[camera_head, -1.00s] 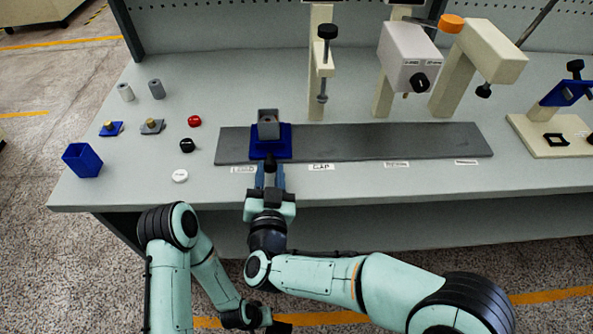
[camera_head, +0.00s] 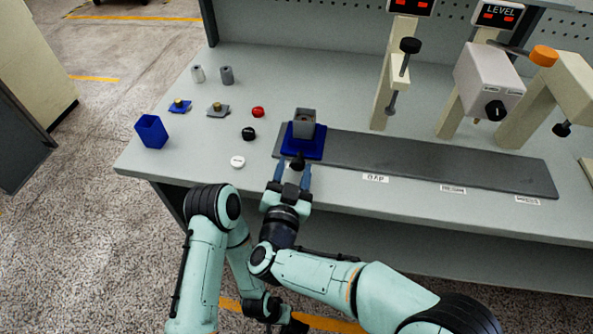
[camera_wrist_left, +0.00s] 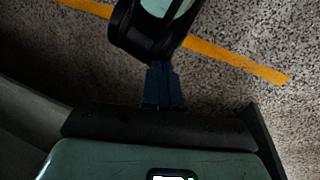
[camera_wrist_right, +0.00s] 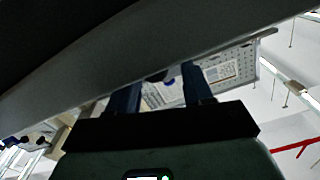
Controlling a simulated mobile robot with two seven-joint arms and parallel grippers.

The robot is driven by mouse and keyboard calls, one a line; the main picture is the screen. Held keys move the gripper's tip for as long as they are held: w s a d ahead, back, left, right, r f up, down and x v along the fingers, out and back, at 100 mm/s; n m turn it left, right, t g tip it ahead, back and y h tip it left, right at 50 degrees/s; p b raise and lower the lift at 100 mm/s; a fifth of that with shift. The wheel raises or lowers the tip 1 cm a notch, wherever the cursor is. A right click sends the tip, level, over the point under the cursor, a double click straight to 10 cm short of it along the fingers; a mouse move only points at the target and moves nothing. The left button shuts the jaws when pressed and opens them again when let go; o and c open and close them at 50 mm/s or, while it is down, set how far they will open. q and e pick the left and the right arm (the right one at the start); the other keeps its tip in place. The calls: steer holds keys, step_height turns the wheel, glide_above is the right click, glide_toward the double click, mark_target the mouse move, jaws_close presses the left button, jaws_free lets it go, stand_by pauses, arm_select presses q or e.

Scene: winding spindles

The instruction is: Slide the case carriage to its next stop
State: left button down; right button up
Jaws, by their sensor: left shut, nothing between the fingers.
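The case carriage (camera_head: 314,154) is a blue block bearing a grey open-topped case (camera_head: 304,122). It sits at the left end of the dark grey rail (camera_head: 430,163), with a black knob (camera_head: 298,161) at its front. My right gripper (camera_head: 293,172) is at the knob, its two blue fingers apart, one on each side; I cannot tell whether they touch it. The right wrist view shows the same fingers (camera_wrist_right: 160,90) spread wide. My left gripper (camera_wrist_left: 163,85) is shut and empty, low over the floor in front of the bench. The leftmost stop label is hidden.
Labels including CAP (camera_head: 375,178) run along the rail's front. A cream post with a black-knobbed screw (camera_head: 404,62) and a grey-white press head (camera_head: 490,80) stand behind the rail. A blue bin (camera_head: 151,131) and small caps stand left. The rail right of the carriage is clear.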

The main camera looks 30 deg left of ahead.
arm_select(q)
steer(key=shift+a, duration=0.1)
arm_select(e)
steer(key=shift+f, duration=0.1)
arm_select(q)
steer(key=shift+s+d+r+p, duration=0.3)
steer(key=shift+s+r+p, duration=0.1)
steer(key=shift+s, duration=0.15)
arm_select(e)
steer(key=v, duration=1.3)
steer(key=shift+s, duration=0.15)
steer(key=shift+d, duration=0.1)
